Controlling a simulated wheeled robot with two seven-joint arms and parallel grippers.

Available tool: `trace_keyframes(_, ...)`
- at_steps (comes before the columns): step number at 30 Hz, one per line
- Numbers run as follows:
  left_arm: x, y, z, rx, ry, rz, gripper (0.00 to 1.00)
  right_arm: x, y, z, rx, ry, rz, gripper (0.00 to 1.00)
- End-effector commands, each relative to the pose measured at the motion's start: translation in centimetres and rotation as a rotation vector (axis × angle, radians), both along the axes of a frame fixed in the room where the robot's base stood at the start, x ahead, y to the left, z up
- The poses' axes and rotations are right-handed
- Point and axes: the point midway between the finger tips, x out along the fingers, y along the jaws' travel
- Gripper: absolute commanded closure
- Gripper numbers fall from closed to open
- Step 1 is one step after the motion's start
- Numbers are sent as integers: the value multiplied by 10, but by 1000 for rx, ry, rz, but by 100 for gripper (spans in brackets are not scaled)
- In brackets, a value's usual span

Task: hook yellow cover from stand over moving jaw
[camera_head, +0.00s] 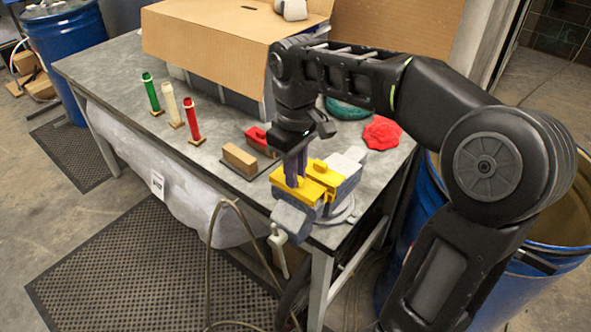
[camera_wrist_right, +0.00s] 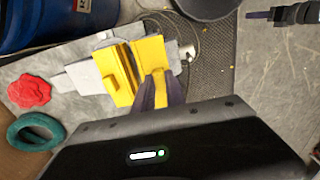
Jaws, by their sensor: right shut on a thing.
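The vise (camera_head: 345,188) stands at the front right corner of the table. One yellow cover (camera_head: 324,176) sits on its rear jaw and also shows in the wrist view (camera_wrist_right: 112,74). The yellow cover (camera_head: 284,187) in my right gripper is at the front, moving jaw (camera_head: 296,217). My right gripper (camera_head: 293,172) points down, shut on this cover, which shows between its purple fingers in the wrist view (camera_wrist_right: 160,88). I cannot tell whether the cover is fully seated.
A wooden block (camera_head: 240,159) and a red piece (camera_head: 260,138) are on the stand. Green, white and red upright cylinders (camera_head: 152,94) stand farther left. A red cloth (camera_head: 381,133), a teal ring (camera_head: 346,109) and a cardboard box (camera_head: 210,45) are behind. A blue barrel (camera_head: 545,258) is right.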

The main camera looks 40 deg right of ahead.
Motion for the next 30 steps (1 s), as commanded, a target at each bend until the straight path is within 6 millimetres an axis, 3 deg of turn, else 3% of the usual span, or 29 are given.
trace_keyframes(30, 0, 0, -18, 0, 0, 0, 64, 0, 0, -25, 0, 0, 0, 100)
